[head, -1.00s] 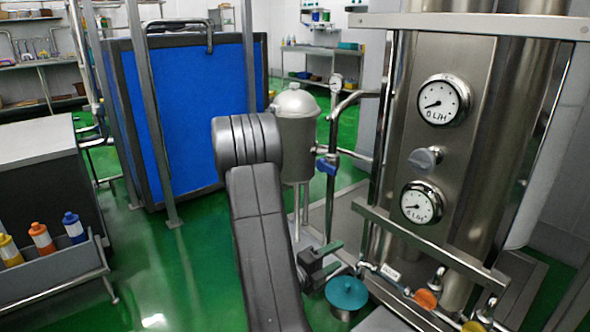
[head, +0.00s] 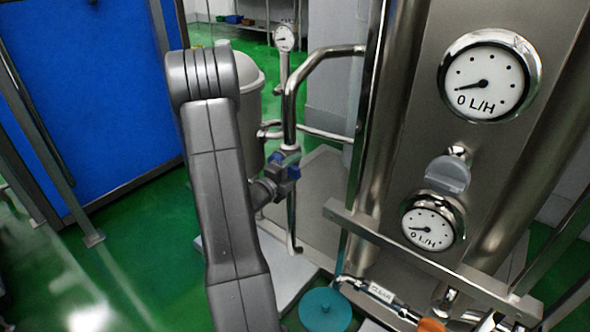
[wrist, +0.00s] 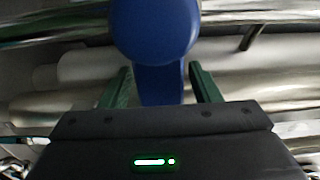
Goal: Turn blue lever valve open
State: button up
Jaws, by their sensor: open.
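The blue lever valve (head: 292,172) sits on a steel pipe left of the gauge panel in the head view. In the wrist view its blue lever (wrist: 160,85) has a round hub at the top and a handle pointing down. My gripper (wrist: 159,74) is open, with one green finger on each side of the handle and visible gaps between. In the head view my gripper (head: 266,189) is right at the valve, partly hidden behind my arm.
The steel column with an upper gauge (head: 488,75), a lower gauge (head: 432,222) and a knob (head: 448,173) stands close on the right. A steel rail (head: 430,266) crosses low in front of it. A teal disc (head: 325,310) is below. Green floor lies left.

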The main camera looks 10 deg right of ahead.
jog(key=shift+w+d, duration=0.1)
jog(key=shift+d, duration=0.15)
grip_shut()
